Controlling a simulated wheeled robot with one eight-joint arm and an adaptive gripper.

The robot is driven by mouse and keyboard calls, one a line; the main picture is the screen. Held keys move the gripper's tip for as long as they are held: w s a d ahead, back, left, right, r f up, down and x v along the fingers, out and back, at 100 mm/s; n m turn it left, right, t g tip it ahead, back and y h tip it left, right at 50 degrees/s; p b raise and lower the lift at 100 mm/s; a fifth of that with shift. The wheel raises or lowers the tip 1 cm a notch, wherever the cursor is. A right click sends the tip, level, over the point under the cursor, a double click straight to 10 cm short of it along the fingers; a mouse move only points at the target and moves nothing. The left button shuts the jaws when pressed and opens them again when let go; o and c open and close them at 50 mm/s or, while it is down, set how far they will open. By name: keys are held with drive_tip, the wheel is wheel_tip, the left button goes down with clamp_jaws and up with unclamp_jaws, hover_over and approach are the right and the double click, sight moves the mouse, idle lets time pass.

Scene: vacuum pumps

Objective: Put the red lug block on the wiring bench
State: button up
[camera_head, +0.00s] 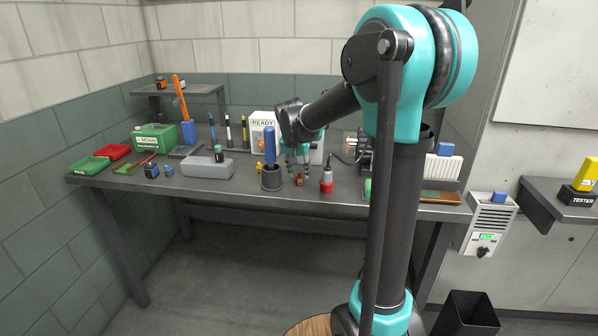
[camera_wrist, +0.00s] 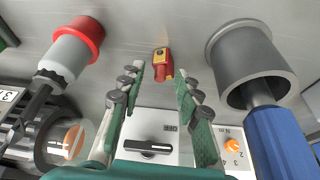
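A small red block with a yellow part (camera_wrist: 162,62), which looks like the lug block, stands on the grey bench top. In the head view the small red-and-yellow block (camera_head: 299,179) is just below my gripper (camera_head: 298,160). In the wrist view my gripper (camera_wrist: 158,85) is open, with the block between and beyond its green-padded fingertips, apart from them. The long grey bench (camera_head: 215,192) holds the block. A second bench (camera_head: 560,208) stands at the right edge. No label shows which is the wiring bench.
A dark cup with a blue-handled tool (camera_head: 270,179) stands left of the block. A red-and-grey cylinder (camera_head: 326,181) stands right of it. A white READY box (camera_head: 262,133) is behind. A yellow-and-black tester (camera_head: 583,184) sits on the right bench, whose front is clear.

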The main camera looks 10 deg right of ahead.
drive_tip(key=v, duration=1.2)
clamp_jaws()
idle(0.6)
idle(0.5)
drive_tip(key=s+d+f+n+y, duration=0.1)
drive_tip(key=s+d+f+n, duration=0.1)
drive_tip(key=s+f, duration=1)
drive_tip(key=s+d+f+n, duration=0.3)
drive_tip(key=s+d+f, duration=0.1)
drive_tip(key=s+f, duration=0.8)
drive_tip(key=shift+s+d+f+y, duration=0.2)
drive_tip(key=shift+s+d+y, duration=0.1)
drive_tip(key=shift+s+y, duration=0.15)
